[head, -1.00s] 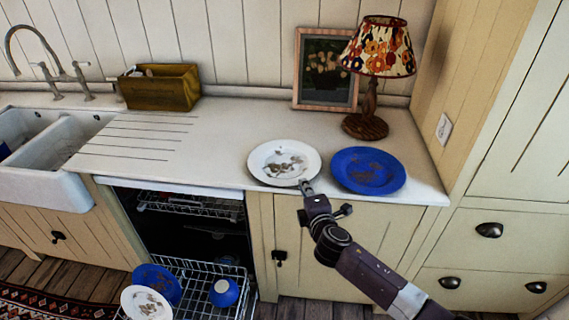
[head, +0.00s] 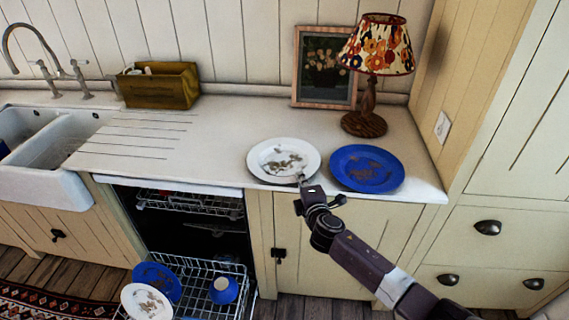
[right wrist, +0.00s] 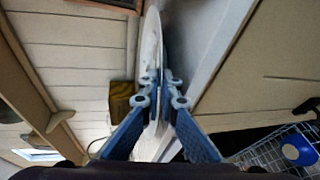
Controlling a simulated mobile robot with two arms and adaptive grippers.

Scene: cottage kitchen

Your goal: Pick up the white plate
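The white plate (head: 284,160), with brown food marks, lies on the counter near its front edge in the head view. My right gripper (head: 304,183) is at the plate's front rim. In the right wrist view the white plate (right wrist: 151,50) shows edge-on between the fingers of my right gripper (right wrist: 161,85). The fingertips are close together, one on each side of the rim, and look shut on it. The plate looks still down on the counter. My left gripper is not in view.
A soiled blue plate (head: 367,168) lies just right of the white plate. A lamp (head: 371,75) and a framed picture (head: 323,68) stand behind. Below left, the open dishwasher's lower rack (head: 205,284) holds plates and a blue cup (head: 223,290). The counter left of the plate is clear.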

